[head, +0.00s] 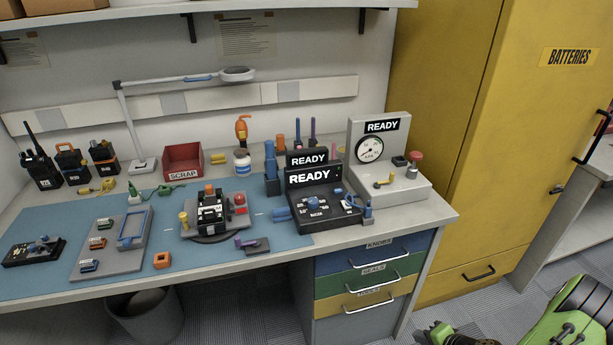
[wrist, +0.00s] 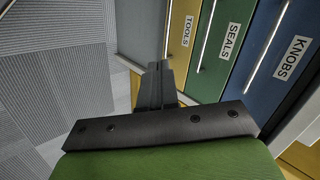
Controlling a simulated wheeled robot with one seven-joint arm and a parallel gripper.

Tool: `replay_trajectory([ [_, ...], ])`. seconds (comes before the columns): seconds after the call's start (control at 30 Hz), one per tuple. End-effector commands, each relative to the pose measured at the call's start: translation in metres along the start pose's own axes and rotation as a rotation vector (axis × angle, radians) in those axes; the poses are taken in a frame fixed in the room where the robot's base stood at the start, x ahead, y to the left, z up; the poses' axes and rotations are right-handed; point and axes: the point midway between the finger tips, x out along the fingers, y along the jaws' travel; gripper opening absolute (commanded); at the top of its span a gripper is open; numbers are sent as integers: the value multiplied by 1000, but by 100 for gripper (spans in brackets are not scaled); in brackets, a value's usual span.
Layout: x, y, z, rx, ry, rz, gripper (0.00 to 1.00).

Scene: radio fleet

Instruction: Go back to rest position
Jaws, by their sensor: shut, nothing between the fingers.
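My gripper (wrist: 160,68) shows in the wrist view with its two dark fingers together and nothing between them. It hangs in front of the drawer unit, low and clear of the bench top. In the wrist view the drawers marked TOOLS (wrist: 184,40), SEALS (wrist: 226,48) and KNOBS (wrist: 284,65) lie beyond the fingers, and all look closed. In the head view, green parts of my arm show at the lower right, apart from the bench; the fingertips cannot be made out there.
The workbench has a blue mat (head: 255,190) with a radio in a fixture (head: 210,212), a parts tray (head: 110,240) and tools. A test gauge (head: 388,165) stands at the right end. A yellow cabinet (head: 450,130) is right of the bench. A bin (head: 145,312) sits underneath. Grey floor lies open in front.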

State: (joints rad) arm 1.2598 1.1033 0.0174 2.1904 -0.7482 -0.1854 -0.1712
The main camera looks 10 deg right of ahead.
Motion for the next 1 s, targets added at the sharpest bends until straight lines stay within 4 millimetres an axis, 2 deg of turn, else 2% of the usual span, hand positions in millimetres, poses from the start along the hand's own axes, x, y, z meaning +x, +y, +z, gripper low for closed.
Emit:
replay_trajectory([
  [0.27, -29, -85, 18, -319, -128, 79, 0],
  [0.37, -50, -128, 38, -486, -182, 129, 0],
  [0.47, -80, -173, 67, -669, -222, 191, 0],
  [0.6, -132, -219, 115, -890, -236, 266, 0],
  [0.7, -172, -238, 150, -1015, -220, 301, 0],
  [0.77, -194, -242, 167, -1070, -208, 313, 0],
  [0.9, -236, -242, 197, -1158, -174, 318, 0],
  [1.0, -260, -237, 212, -1200, -152, 308, 0],
])
